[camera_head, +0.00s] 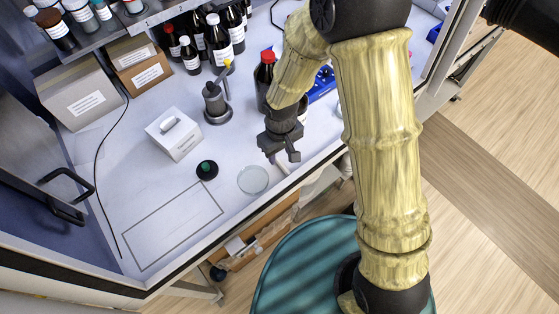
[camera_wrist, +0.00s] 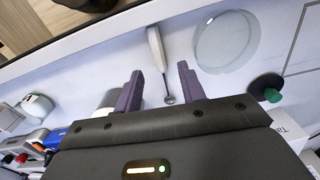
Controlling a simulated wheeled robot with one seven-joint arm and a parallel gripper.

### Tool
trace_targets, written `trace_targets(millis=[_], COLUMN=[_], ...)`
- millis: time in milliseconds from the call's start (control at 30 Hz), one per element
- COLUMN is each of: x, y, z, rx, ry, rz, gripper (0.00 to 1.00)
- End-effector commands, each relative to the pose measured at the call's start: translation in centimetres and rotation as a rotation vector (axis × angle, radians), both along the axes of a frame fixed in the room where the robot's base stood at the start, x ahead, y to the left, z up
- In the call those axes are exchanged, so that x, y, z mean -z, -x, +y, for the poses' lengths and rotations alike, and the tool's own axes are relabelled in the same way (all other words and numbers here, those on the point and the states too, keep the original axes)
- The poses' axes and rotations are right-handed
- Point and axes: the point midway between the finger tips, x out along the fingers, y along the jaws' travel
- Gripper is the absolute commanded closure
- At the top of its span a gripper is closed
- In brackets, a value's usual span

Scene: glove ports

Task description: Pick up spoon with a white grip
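The spoon with a white grip (camera_wrist: 155,42) lies on the bench in the wrist view. Its small metal bowl (camera_wrist: 169,98) points toward my gripper and shows between the fingers. My gripper (camera_wrist: 158,88) is open, its two dark purple fingers standing apart with nothing held between them. In the head view my gripper (camera_head: 283,155) hangs over the bench near its front edge. There the white grip (camera_head: 282,168) shows only in part beside the fingers, and the rest of the spoon is hidden.
A clear glass dish (camera_head: 253,180) lies close beside the spoon. A dark round item with a green top (camera_head: 207,170) and a white box (camera_head: 173,134) stand farther left. A red-capped bottle (camera_head: 264,77) stands behind my gripper. The outlined rectangle (camera_head: 172,227) on the bench is empty.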

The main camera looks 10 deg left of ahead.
Motion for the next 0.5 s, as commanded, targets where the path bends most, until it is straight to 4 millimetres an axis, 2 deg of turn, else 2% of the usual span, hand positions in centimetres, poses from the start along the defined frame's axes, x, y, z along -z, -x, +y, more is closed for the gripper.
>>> trace_targets(millis=[333,500], x=[3.6,4.4], y=[-0.3,-0.4], z=[0.2,0.3], rx=[0.0,0.0], ry=[0.001,0.0], rz=[0.003,0.0], gripper=[0.6,0.6])
